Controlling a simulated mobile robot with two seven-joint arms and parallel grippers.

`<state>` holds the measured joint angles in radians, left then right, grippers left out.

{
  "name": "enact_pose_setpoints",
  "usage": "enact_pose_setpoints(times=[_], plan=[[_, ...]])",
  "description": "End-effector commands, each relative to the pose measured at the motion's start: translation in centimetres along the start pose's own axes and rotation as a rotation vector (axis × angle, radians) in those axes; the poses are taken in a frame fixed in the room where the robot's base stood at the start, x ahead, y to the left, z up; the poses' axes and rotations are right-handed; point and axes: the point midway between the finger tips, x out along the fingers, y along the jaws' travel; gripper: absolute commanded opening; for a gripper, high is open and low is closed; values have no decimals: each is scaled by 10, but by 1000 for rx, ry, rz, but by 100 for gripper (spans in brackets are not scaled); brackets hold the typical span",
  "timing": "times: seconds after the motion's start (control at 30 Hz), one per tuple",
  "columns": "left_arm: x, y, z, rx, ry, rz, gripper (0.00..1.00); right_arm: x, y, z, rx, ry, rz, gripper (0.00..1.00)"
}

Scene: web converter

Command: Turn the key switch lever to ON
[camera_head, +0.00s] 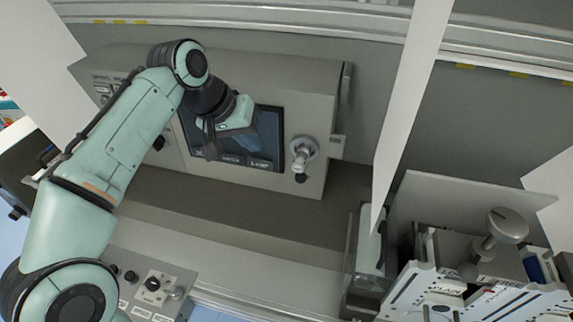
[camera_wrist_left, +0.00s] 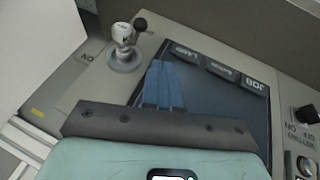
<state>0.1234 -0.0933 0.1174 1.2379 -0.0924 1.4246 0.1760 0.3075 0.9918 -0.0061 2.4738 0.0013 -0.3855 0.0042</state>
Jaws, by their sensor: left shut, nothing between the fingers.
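A pale lever with a round base (camera_head: 303,147) and a black ball end sits on the grey console front, right of the screen; it looks like the key switch lever. It also shows in the left wrist view (camera_wrist_left: 123,42), top left, beside a small label that seems to read ON. My left gripper (camera_head: 262,146) is over the dark screen, left of the lever. Its blue fingers (camera_wrist_left: 163,86) are together and empty, apart from the lever. The dark palm bar hides part of the screen in the wrist view. My right gripper is not in view.
The dark screen (camera_head: 272,154) has labelled keys along its lower edge. A black knob (camera_wrist_left: 305,114) sits by another label on the console. A white upright panel (camera_head: 408,105) stands right of the console. A button panel (camera_head: 150,284) is at lower left.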

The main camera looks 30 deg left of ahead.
Motion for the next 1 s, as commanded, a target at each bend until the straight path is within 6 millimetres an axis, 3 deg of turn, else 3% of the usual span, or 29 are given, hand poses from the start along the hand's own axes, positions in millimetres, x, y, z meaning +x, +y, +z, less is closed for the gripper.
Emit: enact_pose_setpoints(times=[0.23,0.6,0.8,1.0], plan=[[26,-1,1,0,-5,-1,0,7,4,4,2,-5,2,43],[104,-1,1,-1,-5,-1,0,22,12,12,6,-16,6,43],[124,18,4,1,-2,1,0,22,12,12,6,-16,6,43],[131,24,6,0,-1,0,0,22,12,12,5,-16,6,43]])
